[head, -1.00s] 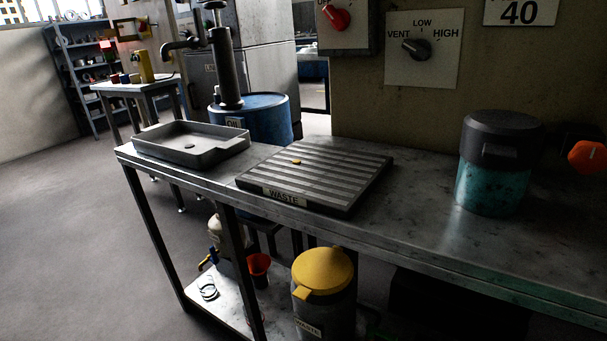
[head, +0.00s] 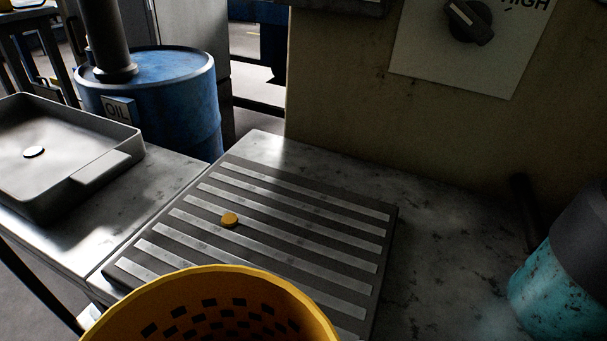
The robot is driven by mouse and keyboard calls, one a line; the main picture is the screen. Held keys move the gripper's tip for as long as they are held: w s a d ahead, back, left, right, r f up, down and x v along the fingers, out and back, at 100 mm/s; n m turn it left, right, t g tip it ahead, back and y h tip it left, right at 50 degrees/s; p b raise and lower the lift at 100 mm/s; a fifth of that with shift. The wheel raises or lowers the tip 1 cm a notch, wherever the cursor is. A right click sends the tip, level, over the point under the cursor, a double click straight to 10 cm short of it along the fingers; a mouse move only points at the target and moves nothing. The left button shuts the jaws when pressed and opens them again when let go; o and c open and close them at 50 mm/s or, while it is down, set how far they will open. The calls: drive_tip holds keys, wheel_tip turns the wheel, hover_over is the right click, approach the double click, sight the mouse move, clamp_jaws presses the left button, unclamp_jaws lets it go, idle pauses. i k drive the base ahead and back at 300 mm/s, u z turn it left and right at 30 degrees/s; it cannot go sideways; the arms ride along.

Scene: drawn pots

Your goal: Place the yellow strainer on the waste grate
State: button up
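The yellow strainer (head: 220,285) is at the bottom of the head view, close to the camera, with its round rim and a wall of square holes showing. Its lower part is cut off by the frame edge. It overlaps the near edge of the waste grate (head: 310,232) in the picture; I cannot tell whether they touch. The grate is a dark slab with pale metal bars on the bench. A small yellow disc (head: 229,219) lies on it. My gripper is not in view, so what holds the strainer is hidden.
A grey shallow tray (head: 105,175) stands left of the grate. A blue oil drum (head: 170,95) is behind. A teal canister (head: 562,290) with a dark top is at the right edge. The metal bench (head: 440,240) between grate and canister is clear.

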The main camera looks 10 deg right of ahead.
sight(268, 235)
drive_tip(key=z, duration=0.3)
drive_tip(key=i, duration=1)
drive_tip(key=z, duration=0.1)
